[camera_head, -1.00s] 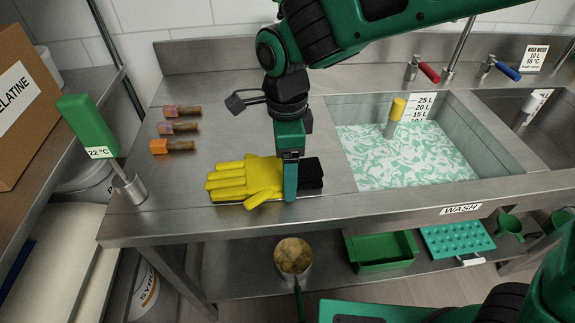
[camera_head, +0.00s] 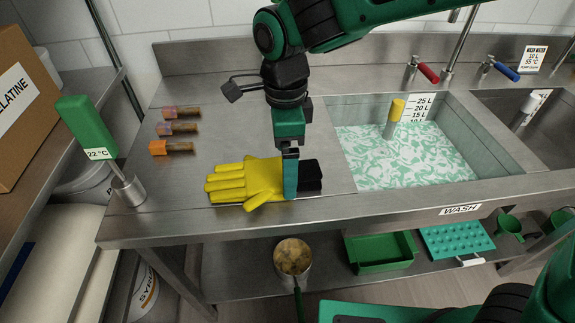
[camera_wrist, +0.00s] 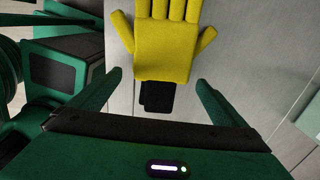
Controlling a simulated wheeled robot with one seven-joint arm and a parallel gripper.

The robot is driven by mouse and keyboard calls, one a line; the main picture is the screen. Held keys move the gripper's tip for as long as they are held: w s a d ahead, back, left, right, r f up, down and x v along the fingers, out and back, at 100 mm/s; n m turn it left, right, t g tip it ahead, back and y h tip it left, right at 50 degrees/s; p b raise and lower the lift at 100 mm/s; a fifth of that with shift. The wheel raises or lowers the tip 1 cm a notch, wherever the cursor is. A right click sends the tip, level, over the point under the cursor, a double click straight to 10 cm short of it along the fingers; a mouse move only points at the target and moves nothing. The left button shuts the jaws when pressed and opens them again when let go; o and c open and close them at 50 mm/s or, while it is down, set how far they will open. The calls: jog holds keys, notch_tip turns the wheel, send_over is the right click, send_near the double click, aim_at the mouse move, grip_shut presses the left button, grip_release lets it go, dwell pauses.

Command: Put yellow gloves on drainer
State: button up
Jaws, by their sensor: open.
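The yellow gloves (camera_head: 240,182) lie flat on the steel counter left of the wash sink, fingers pointing left, with a black cuff (camera_head: 309,176) at the right end. My gripper (camera_head: 290,192) is over the cuff end of the gloves. In the wrist view my gripper (camera_wrist: 158,80) is open, its two green fingers apart on either side of the cuff, and the yellow gloves (camera_wrist: 168,50) show beyond the fingertips. Whether the fingers touch the gloves I cannot tell. I cannot make out a drainer for certain in these views.
The wash sink (camera_head: 500,168) with foamy green water is right of my gripper. Several small brushes (camera_head: 180,128) lie at the back left of the counter. A green tray (camera_head: 380,252) is on the lower shelf.

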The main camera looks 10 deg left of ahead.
notch_tip(320, 180, up, 9)
jog(key=shift+r, duration=0.2)
jog(key=w+d+f+n, duration=0.1)
jog(key=w+d+n, duration=0.1)
jog(key=d, duration=1.1)
jog(key=w+d+f+n, duration=0.1)
jog(key=w+d, duration=0.1)
jog(key=d, duration=1)
jog(key=s+d+f+n, duration=0.3)
jog(key=s+d, duration=0.5)
jog(key=d, duration=0.2)
jog(key=s+d+f+n, duration=0.3)
jog(key=s+d+f, duration=0.1)
jog(key=s+d, duration=0.5)
jog(key=d, duration=0.2)
jog(key=shift+s+d, duration=0.25)
jog(key=shift+d, duration=0.05)
